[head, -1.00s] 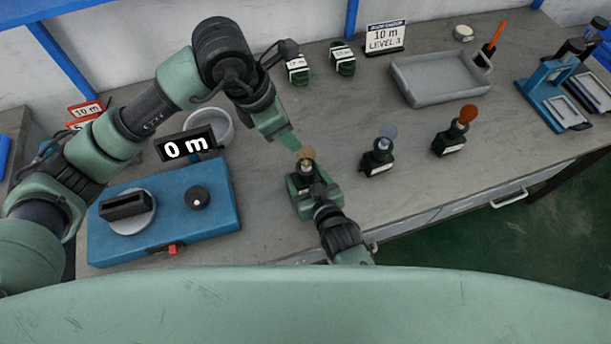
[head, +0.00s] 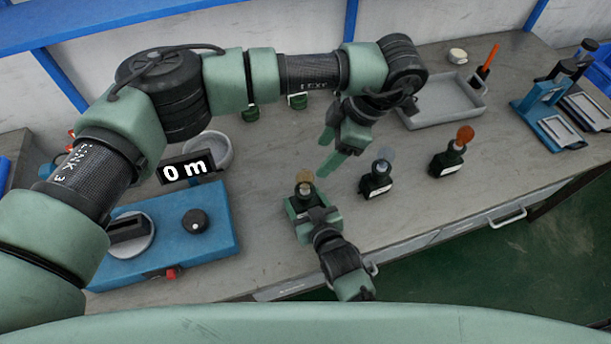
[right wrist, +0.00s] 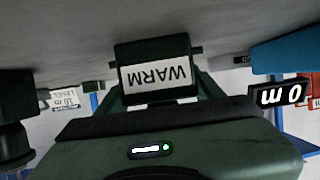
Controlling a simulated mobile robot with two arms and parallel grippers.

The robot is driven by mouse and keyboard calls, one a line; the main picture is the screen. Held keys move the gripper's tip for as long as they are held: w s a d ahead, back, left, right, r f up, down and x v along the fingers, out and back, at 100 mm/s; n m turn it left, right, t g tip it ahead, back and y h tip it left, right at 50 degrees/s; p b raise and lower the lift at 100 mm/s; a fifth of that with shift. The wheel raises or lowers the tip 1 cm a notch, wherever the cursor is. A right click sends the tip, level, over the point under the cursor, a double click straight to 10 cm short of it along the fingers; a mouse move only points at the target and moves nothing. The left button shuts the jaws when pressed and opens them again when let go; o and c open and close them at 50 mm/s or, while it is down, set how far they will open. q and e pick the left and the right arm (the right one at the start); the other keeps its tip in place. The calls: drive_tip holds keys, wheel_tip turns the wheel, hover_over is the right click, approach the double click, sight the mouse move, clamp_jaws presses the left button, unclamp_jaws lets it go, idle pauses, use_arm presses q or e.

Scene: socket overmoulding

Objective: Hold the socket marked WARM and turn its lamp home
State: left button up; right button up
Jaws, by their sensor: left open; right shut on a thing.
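The WARM socket (right wrist: 157,80) is a dark block with a white label reading WARM, upside down in the right wrist view. My right gripper (head: 308,210) is shut on it at the table's front part, and the socket stands upright. Its amber lamp (head: 305,176) sits on top of the socket in the head view; whether it is fully seated I cannot tell. My left gripper (head: 324,156) is open and empty, its green fingers just right of and above the amber lamp in the picture, apart from it.
To the right stand a socket with a bluish lamp (head: 385,154) and one with an orange lamp (head: 464,134). A blue box (head: 180,215) with knob and a "0 m" display (head: 187,170) is at left. A grey tray (head: 432,118) is at the back.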

sight(309, 174)
use_arm(q)
drive_tip(key=x, duration=1.1)
drive_tip(key=shift+f, duration=0.2)
clamp_jaws()
